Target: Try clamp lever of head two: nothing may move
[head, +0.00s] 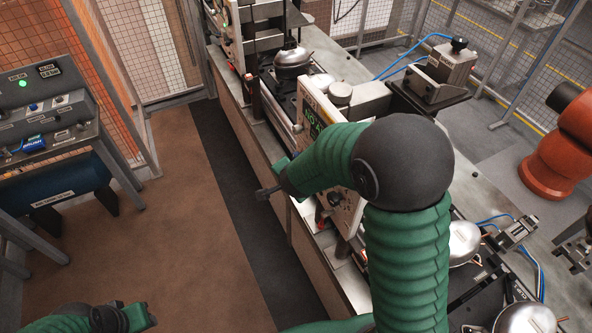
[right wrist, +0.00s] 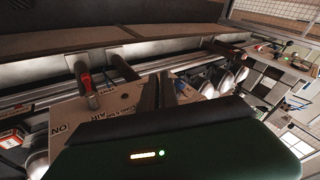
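A test head's panel (head: 317,122) with a green lit display stands at the middle of the bench in the head view, partly hidden by my right arm. My right gripper (head: 268,192) is in front of the bench's aisle side, left of this panel. In the right wrist view a short lever with a red band (right wrist: 86,82) stands over a pale panel (right wrist: 122,100) lettered "ON" and "AIR". A dark prong is beside it; I cannot tell whether the fingers touch the lever. My left gripper (head: 140,318) is low at the bottom left, away from the bench, its fingers unclear.
Silver compressors (head: 292,62) sit on the bench, others at lower right (head: 464,240). A grey control box (head: 45,108) with a green lamp stands on a side table at left. An orange robot arm (head: 570,140) is at right. The brown floor (head: 190,220) between is clear.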

